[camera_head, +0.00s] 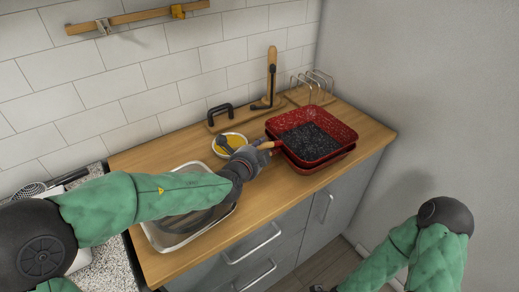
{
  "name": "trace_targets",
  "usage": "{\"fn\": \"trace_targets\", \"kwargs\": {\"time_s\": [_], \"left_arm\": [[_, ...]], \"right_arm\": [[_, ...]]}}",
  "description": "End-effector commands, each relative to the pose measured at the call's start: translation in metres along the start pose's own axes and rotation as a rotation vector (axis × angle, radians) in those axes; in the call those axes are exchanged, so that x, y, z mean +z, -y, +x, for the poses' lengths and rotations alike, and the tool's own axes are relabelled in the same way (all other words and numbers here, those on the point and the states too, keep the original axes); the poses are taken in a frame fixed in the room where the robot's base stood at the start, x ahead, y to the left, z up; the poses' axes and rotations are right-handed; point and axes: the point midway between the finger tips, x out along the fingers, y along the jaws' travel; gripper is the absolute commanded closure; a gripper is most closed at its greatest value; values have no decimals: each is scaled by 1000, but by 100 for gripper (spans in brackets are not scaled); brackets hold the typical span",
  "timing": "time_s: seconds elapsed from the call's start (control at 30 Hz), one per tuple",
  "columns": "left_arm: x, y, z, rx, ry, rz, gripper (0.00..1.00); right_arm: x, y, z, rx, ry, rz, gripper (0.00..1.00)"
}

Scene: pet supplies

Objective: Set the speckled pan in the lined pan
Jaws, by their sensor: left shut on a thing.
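The speckled pan (312,140) is red outside with a dark speckled inside. It is at the right part of the wooden counter, directly over a second red pan (318,168), which I take to be the lined pan. Only the lower pan's red rim and side show, so its inside is hidden. I cannot tell whether the upper pan rests in it or hangs just above. My left gripper (262,150) is shut on the speckled pan's handle, on the pan's left side.
A bowl with yellow contents (229,142) stands behind my left gripper. A wire rack (318,84) and an upright wooden stand (271,72) are behind the pans. The counter (372,128) is bare right of the pans.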

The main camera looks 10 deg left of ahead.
Motion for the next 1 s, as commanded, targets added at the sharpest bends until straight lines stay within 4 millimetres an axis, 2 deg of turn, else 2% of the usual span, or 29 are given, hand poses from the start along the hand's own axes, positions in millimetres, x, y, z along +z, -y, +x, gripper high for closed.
{"fn": "trace_targets", "kwargs": {"time_s": [0.03, 1.0], "left_arm": [[2, 5, 0, -9, 4, -3, 100], [2, 3, -2, -9, 4, -4, 100]], "right_arm": [[0, 0, 0, 0, 0, 0, 43], [0, -2, 7, 0, 0, 0, 43]]}}
